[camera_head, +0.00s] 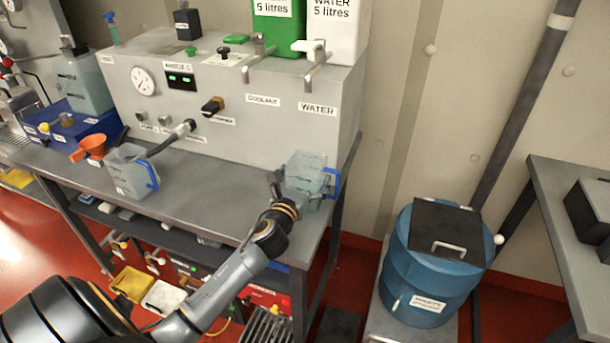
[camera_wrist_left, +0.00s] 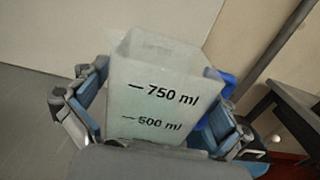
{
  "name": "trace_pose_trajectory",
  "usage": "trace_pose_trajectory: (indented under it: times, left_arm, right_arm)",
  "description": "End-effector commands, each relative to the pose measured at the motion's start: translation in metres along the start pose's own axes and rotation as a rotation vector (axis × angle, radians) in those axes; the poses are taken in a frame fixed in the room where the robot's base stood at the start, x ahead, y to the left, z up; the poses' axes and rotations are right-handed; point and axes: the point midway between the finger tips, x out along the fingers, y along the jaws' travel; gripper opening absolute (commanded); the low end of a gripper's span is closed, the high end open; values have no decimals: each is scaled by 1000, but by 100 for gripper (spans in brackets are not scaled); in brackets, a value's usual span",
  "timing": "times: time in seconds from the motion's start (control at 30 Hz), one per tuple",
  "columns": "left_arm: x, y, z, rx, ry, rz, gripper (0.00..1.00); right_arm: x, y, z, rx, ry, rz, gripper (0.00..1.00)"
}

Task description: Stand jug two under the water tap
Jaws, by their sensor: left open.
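A clear jug with a blue handle (camera_head: 308,172) stands upright on the bench below the tap marked WATER (camera_head: 316,58). In the left wrist view this jug (camera_wrist_left: 150,75) shows marks for 750 ml and 500 ml, with its blue handle on the right. My left gripper (camera_head: 291,189) is at the jug, its two fingers open on either side of it. I cannot tell whether the fingers touch it. A second clear jug (camera_head: 130,172) with a blue handle stands further left on the bench. I cannot read a number on either jug.
The grey machine (camera_head: 240,105) with gauge and knobs stands behind the jugs. A COOLANT tap (camera_head: 260,55) is left of the water tap.

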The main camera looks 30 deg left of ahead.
Motion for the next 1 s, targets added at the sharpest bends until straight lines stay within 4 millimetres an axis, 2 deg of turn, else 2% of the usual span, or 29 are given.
trace_pose_trajectory:
  times: [0.1, 0.17, 0.27, 0.5, 0.7, 0.83, 1.0]
  left_arm:
    - [0, 0, 5, -1, -1, 0, 100]
    - [-6, 0, 1, 1, 1, -1, 100]
    - [-22, 0, 0, 3, 2, -2, 100]
    - [-75, 0, -1, 1, 3, -2, 100]
    - [-107, 0, 1, 0, 1, 0, 100]
    - [-117, 0, 2, 0, 0, 0, 100]
    - [-120, 0, 3, 0, -1, 0, 100]
  right_arm:
    - [-4, 0, 0, 0, 0, 0, 0]
    - [-1, 0, 0, 0, 0, 0, 0]
    - [1, 0, 0, 0, 0, 0, 0]
    - [8, 1, 0, 0, 1, 1, 0]
    - [13, 3, 1, 0, 1, 3, 0]
    - [14, 4, 1, 0, 1, 5, 0]
    - [14, 5, 1, 0, 1, 6, 0]
